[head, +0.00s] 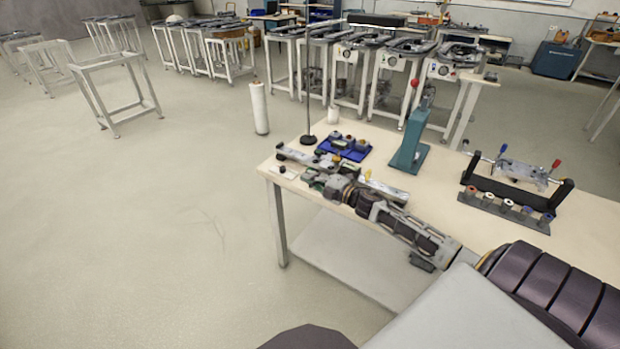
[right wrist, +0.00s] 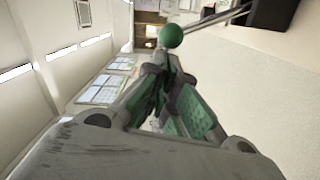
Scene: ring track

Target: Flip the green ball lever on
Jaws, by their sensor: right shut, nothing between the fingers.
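The green ball (right wrist: 171,36) shows in the right wrist view, at the end of a thin metal rod (right wrist: 215,20) that runs up to the right toward a dark block. My right gripper (right wrist: 162,62) is shut and empty, with its fingertips just below the ball in that picture. I cannot tell whether they touch it. In the head view my right gripper (head: 311,180) is low over the near left corner of the table, beside a grey metal fixture (head: 300,157). The green ball cannot be made out there. My left gripper is not in view.
The pale table (head: 400,155) also holds a blue tray (head: 336,151), a teal press (head: 408,152) with a red ball, and a black rack (head: 548,205) with red and blue handles at right. A thin dark post (head: 308,90) stands behind.

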